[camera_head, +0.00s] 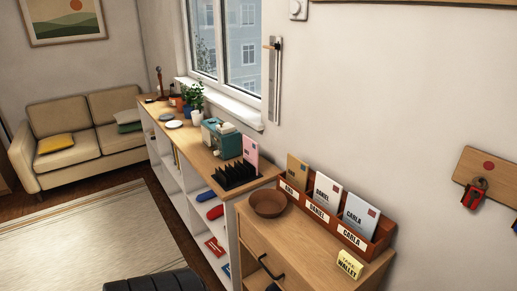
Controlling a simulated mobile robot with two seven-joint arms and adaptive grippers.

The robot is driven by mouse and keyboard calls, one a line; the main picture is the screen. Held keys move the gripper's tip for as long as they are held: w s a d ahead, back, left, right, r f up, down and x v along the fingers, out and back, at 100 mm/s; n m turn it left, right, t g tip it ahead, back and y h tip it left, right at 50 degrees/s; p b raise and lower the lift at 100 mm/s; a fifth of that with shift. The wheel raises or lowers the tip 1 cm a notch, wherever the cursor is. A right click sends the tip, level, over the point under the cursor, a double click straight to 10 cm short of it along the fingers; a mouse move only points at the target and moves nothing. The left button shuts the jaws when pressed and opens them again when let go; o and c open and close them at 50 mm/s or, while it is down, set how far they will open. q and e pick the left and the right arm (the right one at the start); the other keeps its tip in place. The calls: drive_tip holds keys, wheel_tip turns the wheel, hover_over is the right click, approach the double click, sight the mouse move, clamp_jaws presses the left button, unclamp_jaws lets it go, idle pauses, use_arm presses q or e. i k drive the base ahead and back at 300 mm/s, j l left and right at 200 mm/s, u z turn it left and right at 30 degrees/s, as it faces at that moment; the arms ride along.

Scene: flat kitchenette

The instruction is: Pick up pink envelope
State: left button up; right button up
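The pink envelope (251,151) stands upright at the near end of the long low shelf, in or directly behind a black slotted rack (234,175). Its lower part is hidden by the rack. A small mark shows on its face. Neither of my grippers shows in the head view, so nothing is seen touching the envelope.
The long shelf (202,158) also holds a teal machine (221,138) and a plant (192,97). A rug (80,235) covers open floor at left.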

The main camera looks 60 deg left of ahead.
sight(250, 147)
drive_tip(key=u, duration=1.95)
drive_tip(key=i+j+z, duration=0.1)
drive_tip(key=j, duration=0.2)
drive_tip(key=i+j+z, duration=0.1)
drive_tip(key=j, duration=0.25)
drive_tip(key=i+j+z, duration=0.1)
drive_tip(key=j, duration=0.25)
drive_tip(key=i+z, duration=0.45)
drive_tip(key=i+j+z, duration=0.1)
drive_tip(key=i+z, duration=0.15)
drive_tip(key=z, duration=0.2)
drive_tip(key=i+j+z, duration=0.25)
drive_tip(key=z, duration=0.2)
drive_tip(key=i, duration=0.05)
